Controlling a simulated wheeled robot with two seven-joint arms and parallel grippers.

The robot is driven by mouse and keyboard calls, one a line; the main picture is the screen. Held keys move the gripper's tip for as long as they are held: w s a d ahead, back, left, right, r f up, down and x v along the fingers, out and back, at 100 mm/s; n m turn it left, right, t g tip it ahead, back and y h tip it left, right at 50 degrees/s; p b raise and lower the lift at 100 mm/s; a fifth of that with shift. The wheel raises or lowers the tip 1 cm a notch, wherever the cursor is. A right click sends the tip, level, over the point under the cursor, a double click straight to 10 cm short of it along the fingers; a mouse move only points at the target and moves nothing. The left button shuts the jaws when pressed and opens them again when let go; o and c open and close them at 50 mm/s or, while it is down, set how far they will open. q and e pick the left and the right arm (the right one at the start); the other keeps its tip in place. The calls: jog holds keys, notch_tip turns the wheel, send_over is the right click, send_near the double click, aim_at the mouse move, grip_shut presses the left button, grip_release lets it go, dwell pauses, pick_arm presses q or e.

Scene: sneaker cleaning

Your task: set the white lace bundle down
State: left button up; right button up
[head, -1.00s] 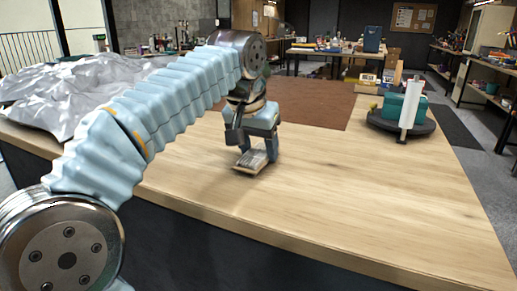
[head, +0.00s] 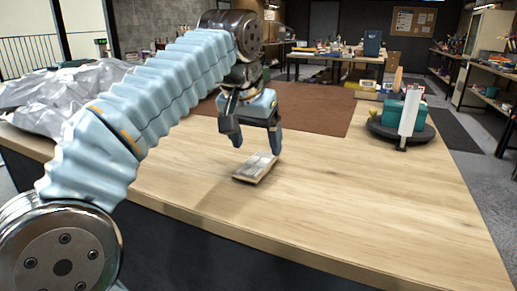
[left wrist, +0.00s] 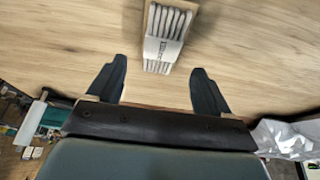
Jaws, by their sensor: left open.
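The white lace bundle (head: 256,167) lies flat on the wooden table (head: 330,205), near its front edge. It has pale strands with a band around them, and it also shows at the top middle of the left wrist view (left wrist: 166,38). My left gripper (head: 256,143) is open and empty, just above and behind the bundle, apart from it. In the left wrist view its two fingers (left wrist: 158,85) are spread wide, with bare wood between them. My right gripper is not in view.
A brown mat (head: 310,107) lies behind the gripper. A dark round stand (head: 382,128) with a teal box (head: 393,112) and a white upright piece (head: 409,113) is at the right. Crumpled silver sheeting (head: 50,100) covers the left end. The front right of the table is clear.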

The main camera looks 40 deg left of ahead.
pick_arm(q)
jog(key=p+v, duration=0.1)
jog(key=v, duration=0.5)
jog(key=shift+s+r, duration=0.1)
jog(key=shift+r, duration=0.25)
jog(key=shift+o, duration=0.5)
jog(key=shift+t+y, duration=0.3)
jog(key=shift+t, duration=0.5)
jog(key=s+b, duration=0.1)
jog(key=s+d+b, duration=0.1)
jog(key=s, duration=0.1)
jog(key=s+b, duration=0.1)
jog(key=shift+s+d+r, duration=0.2)
jog(key=shift+d, duration=0.2)
jog(key=b, duration=0.2)
send_near(257, 161)
jog(key=x, duration=0.3)
jog(key=shift+s+d+f, duration=0.1)
jog(key=shift+d+f, duration=0.1)
jog(key=b+x, duration=0.1)
jog(key=x, duration=0.4)
jog(key=shift+w+a+f, duration=0.15)
jog(key=shift+w+a, duration=0.05)
jog(key=shift+w, duration=0.1)
jog(key=shift+c, duration=0.4)
jog(key=c, duration=1.1)
